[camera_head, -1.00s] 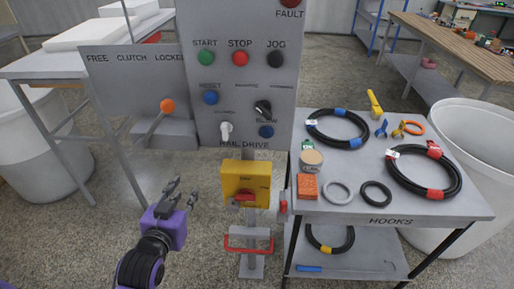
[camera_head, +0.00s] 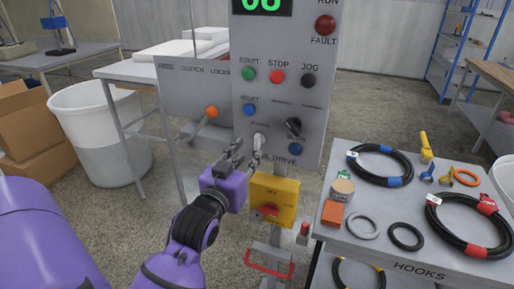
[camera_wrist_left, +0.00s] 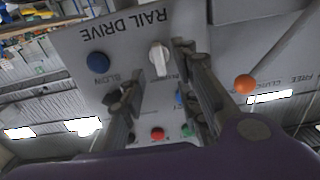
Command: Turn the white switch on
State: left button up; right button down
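The white switch (camera_head: 259,141) is a small lever knob low on the grey control panel (camera_head: 262,107), just above the "RAIL DRIVE" label. Its handle points down in the head view. My left gripper (camera_head: 246,152) is in front of the panel, just below and left of the switch, and partly covers the lettering there. In the left wrist view the white switch (camera_wrist_left: 159,57) shows upside down, ahead of and between the two spread fingers (camera_wrist_left: 158,80). The gripper is open and empty. I cannot tell whether a finger touches the switch. My right gripper is not in view.
Blue (camera_head: 249,109), green and red buttons and a black knob (camera_head: 293,127) surround the switch. An orange-knobbed lever (camera_head: 211,111) is to the left. A yellow switch box (camera_head: 274,199) stands below. A table with hoses (camera_head: 380,164) is at right.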

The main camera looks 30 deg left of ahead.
aim_at(256, 144)
pick_arm(q)
jog(key=x, duration=0.5)
jog(key=shift+w, duration=0.1)
grip_shut()
